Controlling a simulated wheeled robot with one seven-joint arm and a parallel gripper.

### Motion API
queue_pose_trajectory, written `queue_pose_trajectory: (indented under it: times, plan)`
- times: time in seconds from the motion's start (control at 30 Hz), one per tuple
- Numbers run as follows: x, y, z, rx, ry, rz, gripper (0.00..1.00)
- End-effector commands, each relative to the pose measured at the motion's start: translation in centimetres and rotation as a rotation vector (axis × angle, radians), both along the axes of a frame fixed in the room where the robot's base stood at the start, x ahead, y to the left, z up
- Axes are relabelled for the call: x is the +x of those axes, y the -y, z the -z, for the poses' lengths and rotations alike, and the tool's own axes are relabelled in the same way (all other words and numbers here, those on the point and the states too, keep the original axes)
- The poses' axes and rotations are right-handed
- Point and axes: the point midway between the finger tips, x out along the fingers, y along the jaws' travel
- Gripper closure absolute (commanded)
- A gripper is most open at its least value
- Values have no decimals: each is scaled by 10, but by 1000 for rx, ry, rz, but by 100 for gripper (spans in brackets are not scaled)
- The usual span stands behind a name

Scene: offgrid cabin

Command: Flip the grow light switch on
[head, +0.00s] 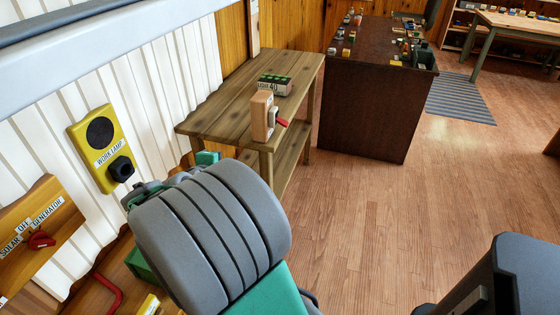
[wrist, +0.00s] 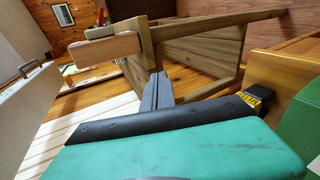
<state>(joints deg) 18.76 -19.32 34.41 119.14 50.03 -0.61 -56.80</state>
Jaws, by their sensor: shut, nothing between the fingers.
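A light wooden switch block (head: 262,116) with a red lever (head: 281,122) stands at the near corner of a wooden table. No label on it is readable, so I cannot confirm it is the grow light switch. In the wrist view the wooden block (wrist: 98,49) and its red lever (wrist: 100,32) show at the upper left, rotated. The lever's on or off position is unclear. My gripper (wrist: 158,78) is shut and empty, apart from the block and pointing toward the table. In the head view my arm hides most of the gripper.
A yellow work lamp panel (head: 92,153) and a wooden generator selector panel (head: 37,232) are on the left wall. The wooden table (head: 235,92) carries a small dark box (head: 275,84). A dark desk (head: 364,110) stands behind it.

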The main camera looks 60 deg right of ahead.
Motion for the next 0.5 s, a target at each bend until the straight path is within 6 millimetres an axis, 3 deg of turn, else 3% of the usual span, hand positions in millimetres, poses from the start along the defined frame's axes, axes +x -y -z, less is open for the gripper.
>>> queue_pose_trajectory:
  times: [0.03,0.13,0.2,0.3,0.5]
  plan:
    - [-25,38,43,-176,-172,15,100]
    - [-61,80,38,-491,-554,20,100]
    - [-73,90,34,-629,-773,20,100]
    - [-79,93,26,-731,-959,19,100]
    - [-78,93,17,-758,-1006,16,100]
